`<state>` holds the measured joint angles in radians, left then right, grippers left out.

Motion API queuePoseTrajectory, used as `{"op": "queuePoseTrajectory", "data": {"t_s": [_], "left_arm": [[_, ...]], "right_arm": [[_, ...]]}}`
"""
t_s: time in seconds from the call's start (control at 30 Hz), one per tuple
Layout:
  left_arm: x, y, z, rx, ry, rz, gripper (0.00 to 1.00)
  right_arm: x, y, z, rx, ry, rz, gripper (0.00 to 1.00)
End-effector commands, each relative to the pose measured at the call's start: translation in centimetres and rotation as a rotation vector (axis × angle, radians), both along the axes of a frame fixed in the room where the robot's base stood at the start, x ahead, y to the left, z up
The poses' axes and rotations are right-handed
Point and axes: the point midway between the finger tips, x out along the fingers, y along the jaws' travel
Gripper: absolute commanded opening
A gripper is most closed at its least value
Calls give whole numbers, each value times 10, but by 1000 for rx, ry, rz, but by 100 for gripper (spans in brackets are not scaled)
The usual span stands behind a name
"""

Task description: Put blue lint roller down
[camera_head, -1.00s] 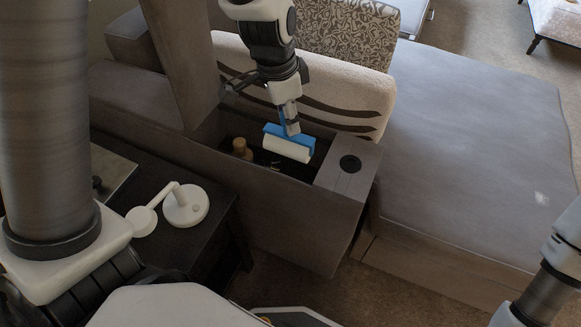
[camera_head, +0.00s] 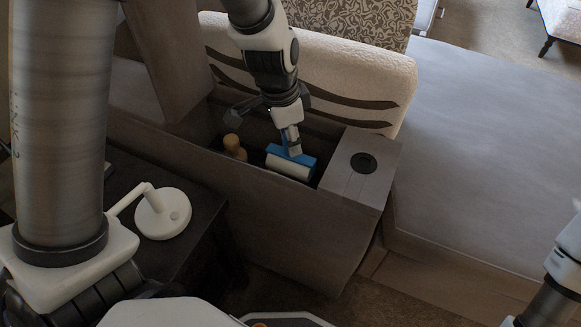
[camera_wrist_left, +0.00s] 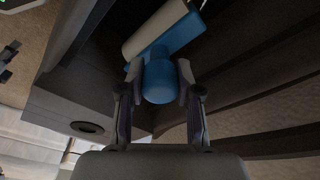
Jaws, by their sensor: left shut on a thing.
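The lint roller (camera_head: 291,168), with a white roll and a blue frame and handle, is inside the open storage compartment (camera_head: 220,178) of the grey sofa arm, near its right end. My left gripper (camera_head: 292,143) reaches down from above and is shut on the blue handle. In the left wrist view, the fingers (camera_wrist_left: 158,76) sit on both sides of the lint roller's handle (camera_wrist_left: 158,84), with the white roll beyond. I cannot tell whether the roll touches the compartment floor. My right gripper is out of view.
A wooden bottle-like object (camera_head: 234,147) stands left of the roller in the compartment. The raised lid (camera_head: 168,60) is at the left. A cup-holder block (camera_head: 362,170) borders the right end. A cushion (camera_head: 350,75) lies behind. A white lamp (camera_head: 163,214) sits on a dark side table.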

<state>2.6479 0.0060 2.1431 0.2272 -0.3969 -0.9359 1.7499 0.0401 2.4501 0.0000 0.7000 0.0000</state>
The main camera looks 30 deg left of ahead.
Motion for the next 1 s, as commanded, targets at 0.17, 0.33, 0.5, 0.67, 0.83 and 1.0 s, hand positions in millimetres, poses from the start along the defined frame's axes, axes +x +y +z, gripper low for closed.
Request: {"op": "queuePoseTrajectory", "data": {"t_s": [0.17,0.33,0.5,0.67,0.83,1.0], "left_arm": [[-1,0,-37,0,1,1,6],[0,0,-53,-1,-1,0,6],[0,0,-51,0,-1,0,6],[0,0,-57,0,0,0,6],[0,0,-58,0,0,0,59],[0,0,-58,0,0,0,59]], "right_arm": [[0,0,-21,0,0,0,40],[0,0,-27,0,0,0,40],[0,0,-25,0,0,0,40],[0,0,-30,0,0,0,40],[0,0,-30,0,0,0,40],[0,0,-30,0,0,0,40]]}}
